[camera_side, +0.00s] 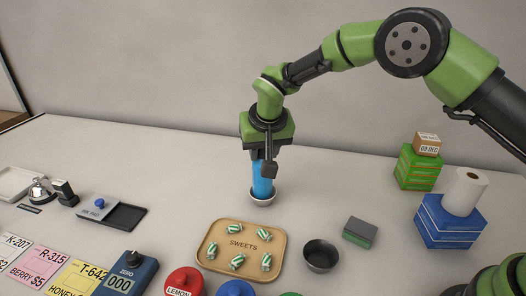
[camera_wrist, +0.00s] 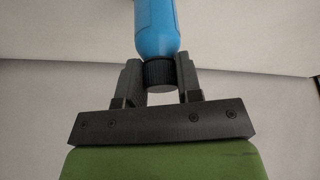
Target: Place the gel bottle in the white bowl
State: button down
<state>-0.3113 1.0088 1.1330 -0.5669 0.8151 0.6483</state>
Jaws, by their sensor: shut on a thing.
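The gel bottle (camera_side: 262,183) is blue and stands roughly upright below my gripper (camera_side: 264,164). The wrist view shows its blue body (camera_wrist: 156,32) and its black cap, with one finger of my gripper (camera_wrist: 158,74) on each side of the cap. My gripper is shut on the bottle at the cap end. The white bowl (camera_side: 262,203) is small and sits on the counter directly under the bottle. The bottle's lower end is at or inside the bowl's rim; I cannot tell whether it touches the bottom.
A tan sweets tray (camera_side: 224,268) with several wrapped sweets lies in front of the bowl. A dark bowl (camera_side: 320,256) and a grey-green block (camera_side: 359,231) are to the right.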

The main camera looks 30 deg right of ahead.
jog(key=shift+f, duration=0.45)
jog(key=shift+f, duration=0.15)
jog(key=c, duration=0.8)
grip_release()
jog(key=shift+r, duration=0.4)
jog(key=v, duration=1.2)
